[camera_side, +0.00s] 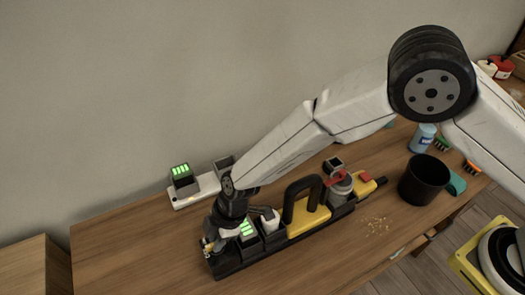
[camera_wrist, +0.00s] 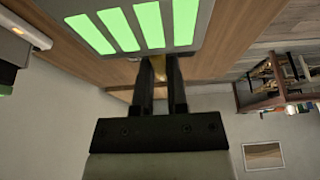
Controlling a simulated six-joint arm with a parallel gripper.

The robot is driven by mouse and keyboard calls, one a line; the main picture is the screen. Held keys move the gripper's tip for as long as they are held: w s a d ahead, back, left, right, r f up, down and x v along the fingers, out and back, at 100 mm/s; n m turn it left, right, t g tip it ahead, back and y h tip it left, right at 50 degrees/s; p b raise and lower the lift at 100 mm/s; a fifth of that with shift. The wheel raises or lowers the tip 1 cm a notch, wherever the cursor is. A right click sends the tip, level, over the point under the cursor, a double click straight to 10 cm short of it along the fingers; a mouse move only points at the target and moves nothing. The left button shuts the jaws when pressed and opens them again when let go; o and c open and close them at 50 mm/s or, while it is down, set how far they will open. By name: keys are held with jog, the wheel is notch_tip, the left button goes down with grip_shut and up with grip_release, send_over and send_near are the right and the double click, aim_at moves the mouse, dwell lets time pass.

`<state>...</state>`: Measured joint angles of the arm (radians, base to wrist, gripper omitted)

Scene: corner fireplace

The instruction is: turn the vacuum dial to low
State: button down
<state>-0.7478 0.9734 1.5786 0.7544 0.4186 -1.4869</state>
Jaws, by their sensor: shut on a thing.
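The vacuum (camera_side: 305,224) lies along the table, with a yellow body and a black arched handle. A battery block with lit green bars (camera_side: 246,230) sits near its left end; the green bars fill the top of the wrist view (camera_wrist: 135,27). My gripper (camera_side: 208,243) is at the vacuum's left end, pointing down. In the wrist view my gripper (camera_wrist: 162,65) has its fingers close together on a small yellowish part, which I take to be the dial. The fingers and battery block hide most of it, so its setting cannot be read.
A white charger (camera_side: 196,191) with another green-lit battery stands behind my gripper. A black cup (camera_side: 424,180), a blue-white bottle (camera_side: 422,138) and small brushes are at the right. Crumbs (camera_side: 377,225) lie in front of the vacuum. The table's front left is clear.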

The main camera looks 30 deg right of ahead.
aim_at(232, 251)
jog(key=shift+m+t, duration=0.3)
jog(key=shift+m, duration=0.4)
jog(key=shift+s+m+t, duration=0.1)
jog(key=shift+m+t, duration=0.4)
jog(key=shift+m, duration=0.8)
jog(key=shift+m+t+h, duration=0.4)
jog(key=shift+m+t, duration=0.2)
jog(key=shift+m, duration=1.2)
jog(key=c, duration=0.6)
grip_release()
jog(key=shift+c, duration=0.2)
jog(key=shift+s+r, duration=0.1)
jog(key=shift+r, duration=0.05)
jog(key=v, duration=0.7)
jog(key=shift+r, duration=0.2)
jog(key=shift+d, duration=0.1)
